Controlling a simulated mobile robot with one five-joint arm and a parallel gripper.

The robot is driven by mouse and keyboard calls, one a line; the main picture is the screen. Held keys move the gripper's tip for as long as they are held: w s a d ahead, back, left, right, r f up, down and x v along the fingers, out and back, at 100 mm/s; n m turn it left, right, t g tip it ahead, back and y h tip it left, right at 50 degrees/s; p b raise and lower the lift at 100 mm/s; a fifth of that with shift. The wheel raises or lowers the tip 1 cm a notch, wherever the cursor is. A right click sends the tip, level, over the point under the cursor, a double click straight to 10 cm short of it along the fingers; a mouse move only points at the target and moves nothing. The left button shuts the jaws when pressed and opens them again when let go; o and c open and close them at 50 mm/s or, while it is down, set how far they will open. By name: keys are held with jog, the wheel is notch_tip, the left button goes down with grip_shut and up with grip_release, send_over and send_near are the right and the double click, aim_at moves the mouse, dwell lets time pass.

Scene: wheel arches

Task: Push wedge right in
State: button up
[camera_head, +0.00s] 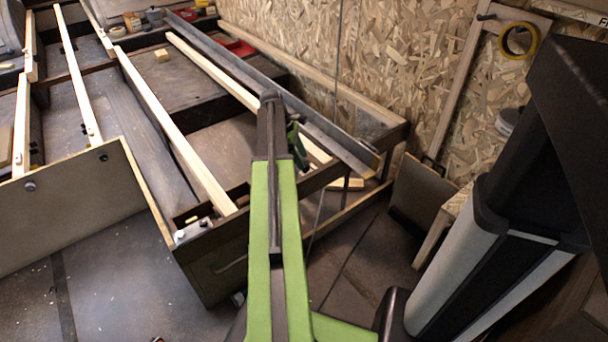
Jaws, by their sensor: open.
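My green and black arm reaches forward over a dark wooden frame. Only part of my gripper (297,140) shows, small and dark green, just right of the arm's far end; its fingers are mostly hidden, and it is open. A short pale wood piece (346,184) lies low inside the frame's right end, to the right of and below the gripper; I cannot tell if it is the wedge. Another pale strip (318,153) shows just right of the gripper, partly hidden by the arm. I see nothing held.
Long pale battens (168,125) run along the dark frame (225,255). A small pale block (162,55) sits on a dark panel at the back. A chipboard wall (400,60) with a yellow tape roll (518,40) stands behind. Open floor (120,290) shows at front left.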

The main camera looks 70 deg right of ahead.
jog(key=b+x, duration=0.1)
jog(key=x, duration=0.2)
jog(key=shift+s+f+b, duration=0.1)
jog(key=shift+f+b, duration=0.05)
jog(key=shift+b, duration=0.15)
grip_shut()
dwell(1.1)
